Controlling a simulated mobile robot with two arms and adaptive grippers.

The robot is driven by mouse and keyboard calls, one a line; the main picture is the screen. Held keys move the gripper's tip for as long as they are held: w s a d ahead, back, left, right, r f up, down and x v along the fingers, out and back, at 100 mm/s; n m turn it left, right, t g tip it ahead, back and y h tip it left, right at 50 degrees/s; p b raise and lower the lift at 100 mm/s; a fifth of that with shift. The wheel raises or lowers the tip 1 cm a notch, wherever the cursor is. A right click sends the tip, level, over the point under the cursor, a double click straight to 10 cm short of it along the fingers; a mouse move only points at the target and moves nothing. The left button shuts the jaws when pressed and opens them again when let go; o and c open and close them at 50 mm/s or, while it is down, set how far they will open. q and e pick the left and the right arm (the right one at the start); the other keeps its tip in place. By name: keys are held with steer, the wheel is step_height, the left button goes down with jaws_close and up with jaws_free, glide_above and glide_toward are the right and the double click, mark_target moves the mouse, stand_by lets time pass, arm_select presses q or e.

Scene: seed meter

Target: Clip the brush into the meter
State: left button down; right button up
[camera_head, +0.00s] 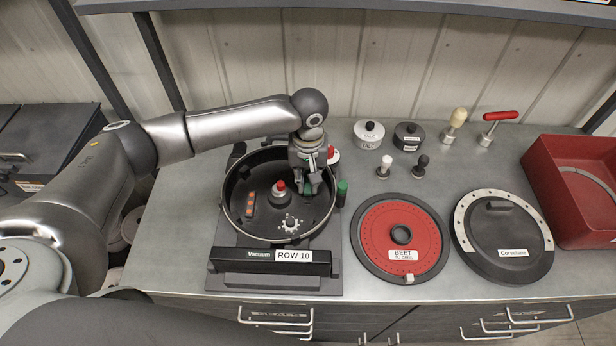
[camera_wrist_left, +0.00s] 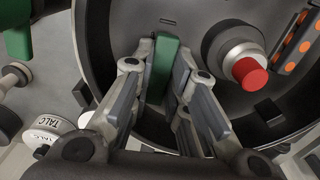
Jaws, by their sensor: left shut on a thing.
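The meter (camera_head: 231,222) is a round, dark, open housing on a base labelled "Vacuum" and "ROW 10". Inside are a hub with a red knob (camera_head: 280,187), an orange-dotted strip (camera_head: 250,204) and a pale toothed wheel (camera_head: 291,224). My left gripper (camera_head: 313,187) reaches down inside the right part of the housing. It is shut on a green block, seemingly the brush (camera_wrist_left: 163,62), close to the housing's inner wall in the left wrist view. The fingers hide its lower end, so I cannot tell whether it is seated. My right gripper is not in view.
A red disc marked "BEET" (camera_head: 378,240) and a black cover (camera_head: 490,255) lie to the right. Several small jars and tools, including a talc jar (camera_head: 368,134), stand behind. A red bin (camera_head: 560,147) is far right. A green knob (camera_head: 342,190) stands beside the housing.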

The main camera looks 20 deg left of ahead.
arm_select(q)
steer(key=shift+f+p, duration=0.35)
steer(key=shift+f, duration=0.05)
stand_by(0.4)
steer(key=shift+f+p, duration=0.3)
steer(key=shift+p, duration=0.05)
stand_by(0.5)
steer(key=shift+f+p, duration=0.3)
steer(key=shift+p, duration=0.65)
stand_by(0.6)
stand_by(0.4)
steer(key=c, duration=1.3)
jaws_free()
steer(key=shift+c, duration=0.6)
